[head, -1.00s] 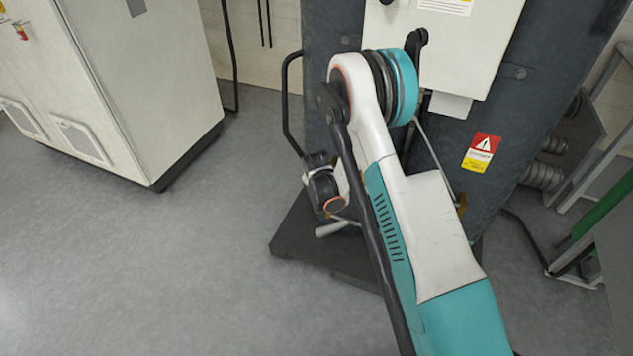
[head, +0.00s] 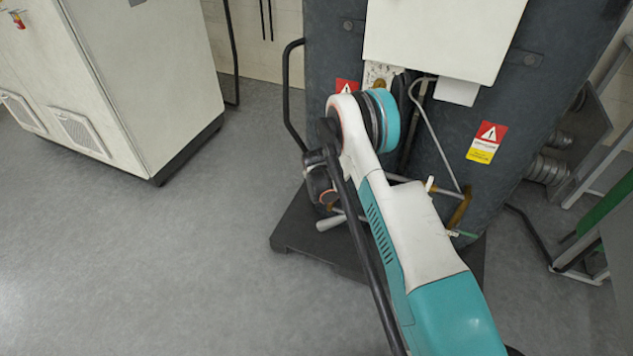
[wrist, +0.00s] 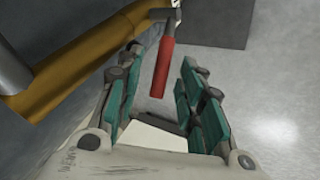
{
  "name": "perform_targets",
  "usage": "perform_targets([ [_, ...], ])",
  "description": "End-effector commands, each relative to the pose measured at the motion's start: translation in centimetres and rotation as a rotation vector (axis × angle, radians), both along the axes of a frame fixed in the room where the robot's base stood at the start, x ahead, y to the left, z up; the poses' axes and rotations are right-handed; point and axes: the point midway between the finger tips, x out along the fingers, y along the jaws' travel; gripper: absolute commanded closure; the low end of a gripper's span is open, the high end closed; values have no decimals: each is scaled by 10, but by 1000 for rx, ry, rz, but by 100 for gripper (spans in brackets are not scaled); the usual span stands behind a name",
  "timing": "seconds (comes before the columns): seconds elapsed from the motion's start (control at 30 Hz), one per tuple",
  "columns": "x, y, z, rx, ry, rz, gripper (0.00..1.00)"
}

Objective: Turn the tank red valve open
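The red valve handle (wrist: 163,66) shows in the wrist view, hanging below a brass-coloured pipe (wrist: 85,65) on the tank. My gripper (wrist: 155,88) is open in the wrist view, with its teal-padded fingers on either side of the handle. The handle appears in the gap between the fingers, and I see no clear contact. In the head view my arm hides the red handle and most of the gripper. The dark grey tank (head: 335,55) stands behind my arm.
A pale cabinet (head: 150,80) stands at the left. A white box (head: 445,35) and thin pipes are on the tank front. A black rail (head: 290,95) curves out at the tank's left. The dark base (head: 300,235) juts over the floor. Open floor lies at the left.

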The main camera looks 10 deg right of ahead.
Motion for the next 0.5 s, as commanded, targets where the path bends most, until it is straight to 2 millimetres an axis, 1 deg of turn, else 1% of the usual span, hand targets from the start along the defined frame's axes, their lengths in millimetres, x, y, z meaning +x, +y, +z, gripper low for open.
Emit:
perform_targets([
  [0.03,2,-1,-4,0,0,0,65],
  [0.1,4,-1,-6,0,0,0,65],
  [0.4,5,-1,-7,0,0,0,65],
  [0.43,5,-1,-7,0,0,0,69],
  [0.47,5,-1,-7,0,0,0,76],
  [0.5,5,-1,-7,0,0,0,85],
])
